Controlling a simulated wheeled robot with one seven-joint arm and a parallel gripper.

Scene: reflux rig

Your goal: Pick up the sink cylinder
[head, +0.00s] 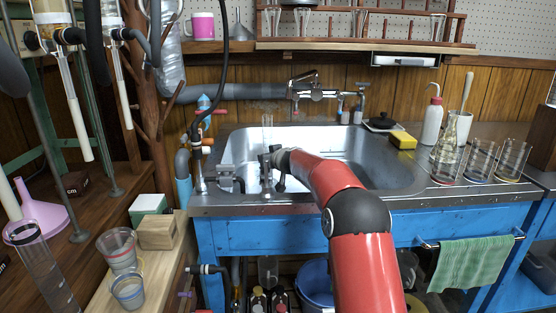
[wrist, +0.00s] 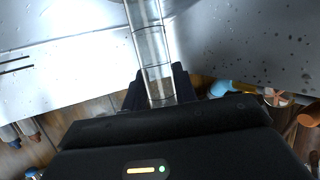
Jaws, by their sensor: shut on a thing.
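The sink cylinder (head: 267,126) is a clear glass tube that shows upright at the sink in the head view, its middle partly hidden by my gripper. My gripper (head: 270,163) is over the left part of the steel sink, with my red arm reaching in from the front. In the wrist view my gripper (wrist: 162,88) has its dark fingers on either side of the clear cylinder (wrist: 152,45), shut on it. I cannot tell whether the cylinder's base touches anything.
The sink (head: 385,165) has a raised rim. The faucet (head: 310,92) stands behind it, and blue and red valves (head: 206,112) stand at its left. A yellow sponge (head: 402,140), a wash bottle (head: 432,120) and several glass vessels (head: 480,160) stand at the right.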

